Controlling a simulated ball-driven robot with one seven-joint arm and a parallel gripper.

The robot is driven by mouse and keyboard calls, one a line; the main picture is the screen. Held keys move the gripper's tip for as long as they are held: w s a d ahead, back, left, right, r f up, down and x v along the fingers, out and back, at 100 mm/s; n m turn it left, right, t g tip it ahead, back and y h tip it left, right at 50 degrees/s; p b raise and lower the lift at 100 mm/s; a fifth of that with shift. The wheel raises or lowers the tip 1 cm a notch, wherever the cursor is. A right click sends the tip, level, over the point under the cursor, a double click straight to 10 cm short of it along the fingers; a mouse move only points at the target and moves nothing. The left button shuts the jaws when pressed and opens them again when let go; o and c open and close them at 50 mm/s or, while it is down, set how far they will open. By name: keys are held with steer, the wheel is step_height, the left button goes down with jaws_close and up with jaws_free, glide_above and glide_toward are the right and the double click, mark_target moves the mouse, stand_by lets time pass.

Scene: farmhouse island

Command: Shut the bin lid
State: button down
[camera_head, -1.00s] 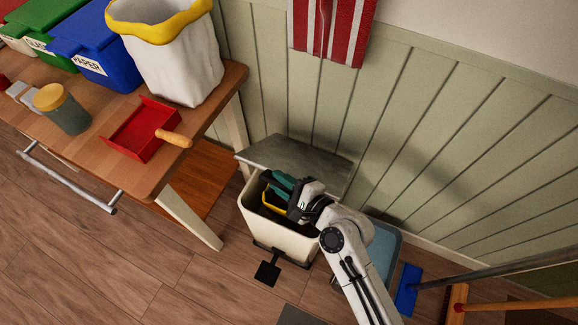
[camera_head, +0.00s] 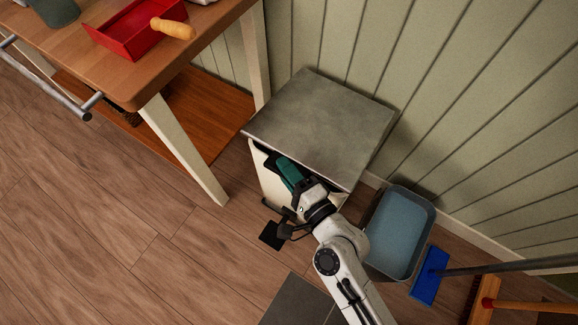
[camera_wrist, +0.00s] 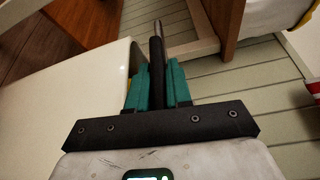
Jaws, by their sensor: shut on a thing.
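The bin (camera_head: 275,185) is cream and stands on the floor below the table's right end, with a black pedal (camera_head: 272,235) at its front. Its grey lid (camera_head: 320,120) is tilted low over the bin, with a narrow dark gap along the front edge. My gripper (camera_head: 283,162) has teal fingers and is at that front edge. In the wrist view my gripper (camera_wrist: 157,85) is shut on a thin dark piece, apparently the lid's edge seen edge-on, beside a cream surface. The bin's inside is mostly hidden by the lid and my gripper.
A wooden table (camera_head: 150,75) with a red dustpan (camera_head: 130,28) stands at the upper left, its leg (camera_head: 185,150) left of the bin. The floor at left is clear.

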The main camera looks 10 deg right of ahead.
step_height(320, 180, down, 5)
steer(key=b, duration=0.4)
steer(key=shift+s+a+r, duration=0.1)
steer(key=shift+s, duration=0.05)
steer(key=c, duration=1.1)
jaws_free()
steer(key=shift+b+v, duration=0.65)
steer(key=shift+v, duration=4.7)
